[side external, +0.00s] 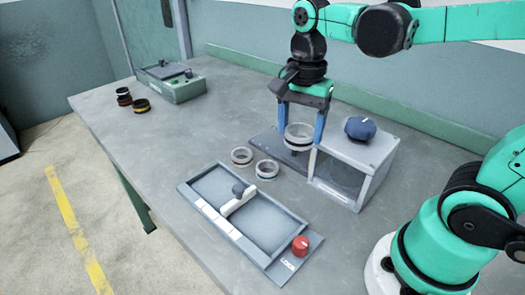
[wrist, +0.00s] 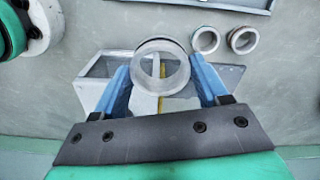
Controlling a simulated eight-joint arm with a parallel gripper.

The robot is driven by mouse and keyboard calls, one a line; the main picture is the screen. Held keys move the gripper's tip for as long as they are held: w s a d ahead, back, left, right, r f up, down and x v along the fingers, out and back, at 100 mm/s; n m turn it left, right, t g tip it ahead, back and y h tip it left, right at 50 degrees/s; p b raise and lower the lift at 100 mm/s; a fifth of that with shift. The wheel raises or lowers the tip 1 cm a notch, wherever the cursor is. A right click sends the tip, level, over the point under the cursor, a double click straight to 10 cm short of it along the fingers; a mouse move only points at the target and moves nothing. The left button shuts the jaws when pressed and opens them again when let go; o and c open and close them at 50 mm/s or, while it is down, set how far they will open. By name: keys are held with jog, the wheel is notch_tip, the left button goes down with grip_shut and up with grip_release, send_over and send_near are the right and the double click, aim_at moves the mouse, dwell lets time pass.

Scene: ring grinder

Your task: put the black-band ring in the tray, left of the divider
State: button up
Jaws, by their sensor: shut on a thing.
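My gripper (side external: 304,126) has two blue fingers and is shut on a pale grey ring (side external: 299,137), held up in the air at the grinder's left front. The ring shows a dark band, also seen along its upper edge in the wrist view (wrist: 161,68); I take it as the black-band ring. The tray (side external: 190,192) lies on the table, nearer the side camera and lower left of the ring. A white divider (side external: 238,204) with a dark knob crosses it. Both tray compartments look empty. In the wrist view only the tray's edge (wrist: 225,6) shows, at the top.
Two other rings (side external: 241,156) (side external: 266,169) stand on the table between tray and grinder. A red knob (side external: 300,245) sits at the tray's right end.

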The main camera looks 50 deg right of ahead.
notch_tip(320, 180, up, 5)
jog(key=r, duration=0.1)
send_over(219, 189)
jog(key=shift+n, duration=0.3)
notch_tip(219, 189, down, 20)
jog(key=shift+r, duration=0.15)
dwell(0.3)
jog(key=o, duration=1.4)
jog(key=shift+c, duration=0.2)
